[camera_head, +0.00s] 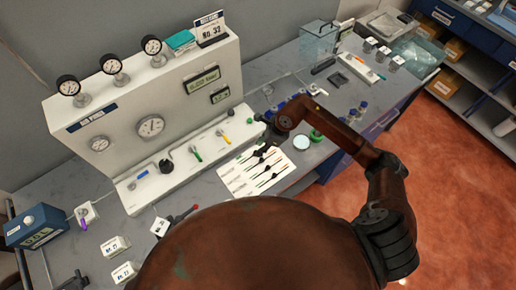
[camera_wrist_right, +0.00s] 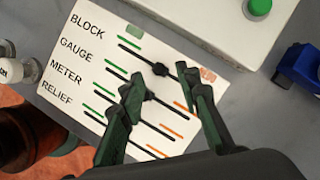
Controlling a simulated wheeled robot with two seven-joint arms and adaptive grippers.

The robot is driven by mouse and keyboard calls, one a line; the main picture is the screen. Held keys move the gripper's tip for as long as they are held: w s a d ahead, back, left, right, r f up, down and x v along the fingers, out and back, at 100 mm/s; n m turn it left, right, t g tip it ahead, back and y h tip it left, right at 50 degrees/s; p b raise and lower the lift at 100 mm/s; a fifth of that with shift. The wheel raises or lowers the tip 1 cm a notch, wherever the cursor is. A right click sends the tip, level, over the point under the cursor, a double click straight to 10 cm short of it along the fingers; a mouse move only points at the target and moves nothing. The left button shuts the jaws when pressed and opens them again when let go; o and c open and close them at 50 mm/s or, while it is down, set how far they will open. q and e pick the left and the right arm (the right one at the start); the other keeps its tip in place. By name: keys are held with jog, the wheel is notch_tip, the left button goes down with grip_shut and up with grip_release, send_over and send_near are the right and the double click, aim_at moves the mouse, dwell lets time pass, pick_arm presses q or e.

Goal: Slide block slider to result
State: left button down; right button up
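The white slider board (camera_head: 238,181) lies flat on the bench in the head view. In the right wrist view the board (camera_wrist_right: 72,58) has rows labelled BLOCK, GAUGE, METER and RELIEF, with green marks at one end and orange marks at the other. The block slider's black knob (camera_wrist_right: 160,69) sits part-way along the top row, between its two ends. My right gripper (camera_wrist_right: 158,82) is open over the board, its fingertips on either side of the block knob; contact cannot be told. In the head view the right gripper (camera_head: 268,138) is partly hidden by its own arm. My left gripper is not in view.
A white gauge panel (camera_head: 120,140) stands behind the board's left side. A white base with a green button (camera_wrist_right: 258,6) and a blue part (camera_wrist_right: 298,68) lie close to the board. A round pale dish (camera_head: 301,142) is to its right.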

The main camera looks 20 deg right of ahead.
jog(key=shift+x, duration=1.2)
jog(key=shift+c, duration=0.7)
grip_shut()
